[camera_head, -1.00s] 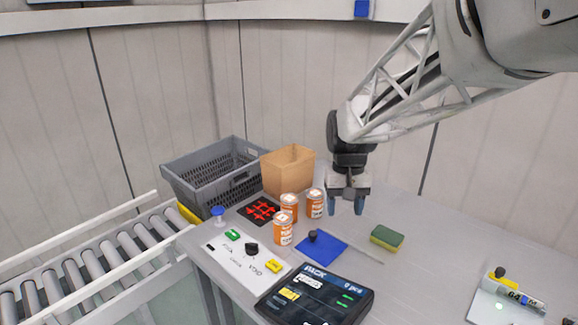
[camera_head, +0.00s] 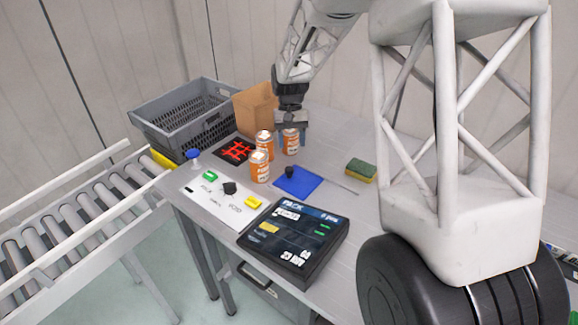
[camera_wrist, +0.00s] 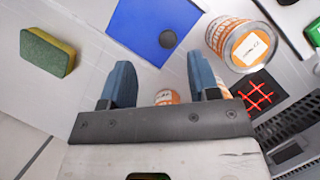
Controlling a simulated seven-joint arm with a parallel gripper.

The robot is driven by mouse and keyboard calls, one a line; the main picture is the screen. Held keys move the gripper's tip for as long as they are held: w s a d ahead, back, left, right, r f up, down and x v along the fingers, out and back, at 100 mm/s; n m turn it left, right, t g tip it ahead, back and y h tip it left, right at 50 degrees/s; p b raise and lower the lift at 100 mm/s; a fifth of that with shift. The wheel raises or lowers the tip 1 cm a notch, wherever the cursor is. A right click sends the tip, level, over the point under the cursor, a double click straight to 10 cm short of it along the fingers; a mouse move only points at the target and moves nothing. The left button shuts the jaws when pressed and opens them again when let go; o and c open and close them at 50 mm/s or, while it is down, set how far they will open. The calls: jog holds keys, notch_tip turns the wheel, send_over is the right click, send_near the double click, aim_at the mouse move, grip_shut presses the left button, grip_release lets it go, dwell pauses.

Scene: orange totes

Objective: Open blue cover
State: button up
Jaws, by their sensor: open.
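The blue cover (camera_head: 302,186) is a flat blue square with a small dark knob (camera_head: 290,171), lying flat on the grey table. In the wrist view the blue cover (camera_wrist: 140,22) is at the top, with its knob (camera_wrist: 167,39) near the lower right edge. My gripper (camera_head: 291,140) is above the table on the far side of the cover, close to the orange-and-white cans. In the wrist view my gripper (camera_wrist: 160,75) has its two blue fingers apart with nothing held between them. The cover is beyond the fingertips and untouched.
Several orange-and-white cans (camera_head: 259,167) stand left of the cover. A green-yellow sponge (camera_head: 361,171) lies to its right. A cardboard box (camera_head: 252,110) and grey crate (camera_head: 160,135) are behind.

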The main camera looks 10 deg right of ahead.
aim_at(289, 168)
jog(key=w+f, duration=0.2)
jog(key=shift+w+a+f+g, duration=0.15)
jog(key=shift+a+f+g, duration=0.15)
jog(key=shift+a, duration=0.1)
jog(key=shift+f, duration=0.1)
jog(key=shift+x, duration=3.8)
jog(key=shift+c, duration=0.2)
grip_shut()
